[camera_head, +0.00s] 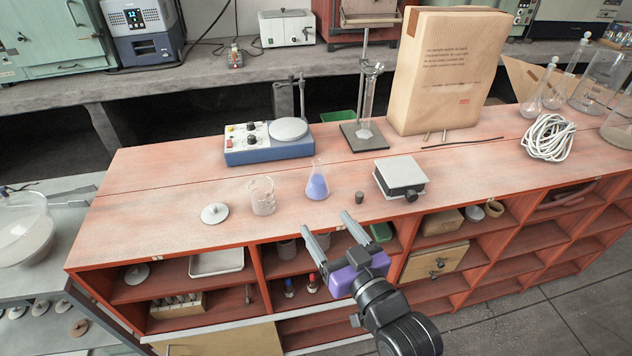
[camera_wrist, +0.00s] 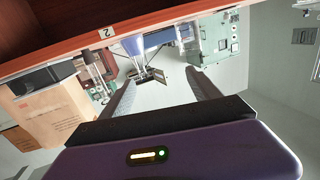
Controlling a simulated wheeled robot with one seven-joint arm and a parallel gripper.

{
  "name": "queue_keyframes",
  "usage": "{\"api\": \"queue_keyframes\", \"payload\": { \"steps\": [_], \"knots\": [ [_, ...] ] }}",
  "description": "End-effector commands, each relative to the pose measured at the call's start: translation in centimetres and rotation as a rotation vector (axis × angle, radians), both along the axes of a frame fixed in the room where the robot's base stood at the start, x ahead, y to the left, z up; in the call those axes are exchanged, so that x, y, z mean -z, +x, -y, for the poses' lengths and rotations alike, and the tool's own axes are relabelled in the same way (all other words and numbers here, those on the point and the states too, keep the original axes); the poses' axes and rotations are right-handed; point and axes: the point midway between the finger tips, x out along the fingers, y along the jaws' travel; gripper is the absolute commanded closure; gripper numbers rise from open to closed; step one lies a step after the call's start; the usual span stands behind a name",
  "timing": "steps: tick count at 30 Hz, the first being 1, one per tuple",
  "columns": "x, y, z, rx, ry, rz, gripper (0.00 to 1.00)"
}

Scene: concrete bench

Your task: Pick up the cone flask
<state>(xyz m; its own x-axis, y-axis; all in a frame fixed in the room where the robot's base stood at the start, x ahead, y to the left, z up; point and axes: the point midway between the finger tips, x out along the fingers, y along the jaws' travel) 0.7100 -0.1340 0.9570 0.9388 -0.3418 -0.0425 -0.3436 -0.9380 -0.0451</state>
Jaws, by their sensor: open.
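The cone flask (camera_head: 317,184) stands upright on the reddish wooden bench (camera_head: 150,215), near its front edge. It is clear glass with a blue-violet filling in its lower part. My gripper (camera_head: 326,227) is open and empty, in front of the bench's front edge and apart from the flask. In the wrist view my gripper (camera_wrist: 160,90) shows both fingers spread with nothing between them.
A glass beaker (camera_head: 262,195) stands left of the flask, with a white lid-like disc (camera_head: 214,213) farther left. A small dark stopper (camera_head: 359,197) and a grey jack platform (camera_head: 400,174) are to its right. A blue hotplate device (camera_head: 268,143) stands behind.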

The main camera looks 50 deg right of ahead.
Motion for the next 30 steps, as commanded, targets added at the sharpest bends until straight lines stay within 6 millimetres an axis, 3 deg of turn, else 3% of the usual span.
{"api": "queue_keyframes", "payload": {
  "steps": [3, 10, 16, 30],
  "knots": [
    [-1.2, 3.9, 3.6, 0.034, -0.001, -0.019, 0.28],
    [-1.1, 9.0, 8.7, 0.056, 0.02, -0.136, 0.28],
    [1.1, 10.3, 9.6, 0.043, 0.05, -0.247, 0.28],
    [3.1, 14.1, 11.3, 0.041, 0.053, -0.258, 0.28]
  ]
}}
